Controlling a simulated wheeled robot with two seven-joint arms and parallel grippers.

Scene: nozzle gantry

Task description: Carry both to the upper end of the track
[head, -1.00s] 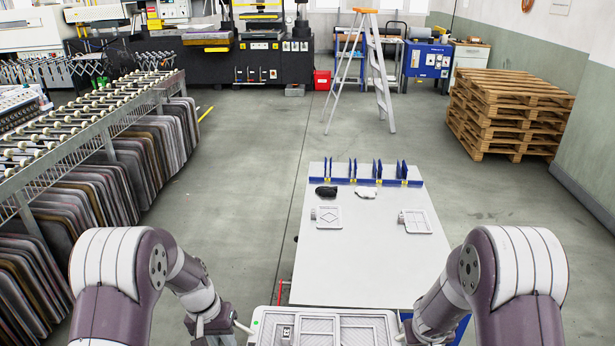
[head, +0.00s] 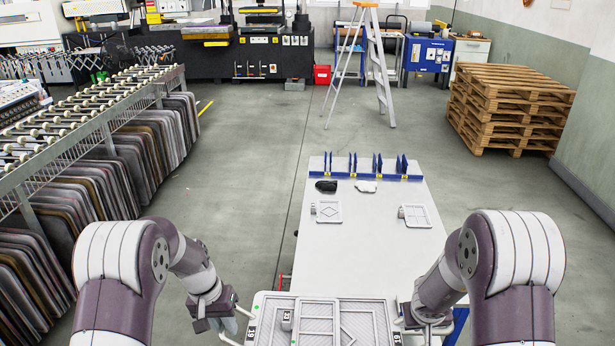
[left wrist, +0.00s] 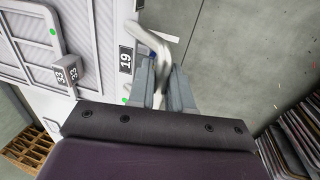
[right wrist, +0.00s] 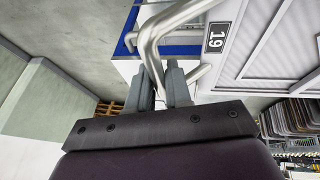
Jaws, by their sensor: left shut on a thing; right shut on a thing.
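A light grey tray (head: 362,304) with raised ribs and channels lies at the bottom of the head view, its near part cut off. A small grey block (head: 287,317) sits on its left part; in the left wrist view the block (left wrist: 67,70) reads 33. My left gripper (head: 238,316) is shut on the tray's left handle (left wrist: 152,45), a bent metal bar beside a 19 label. My right gripper (right wrist: 166,75) is shut on the right handle (right wrist: 150,42), also beside a 19 label. I cannot tell which channel is the track.
A white table (head: 368,255) stands just beyond the tray, with two small plates (head: 327,211) (head: 415,216), a black item (head: 326,186), a white item (head: 366,186) and a blue rack (head: 370,176). A roller rack (head: 90,115) stands left. The floor between is clear.

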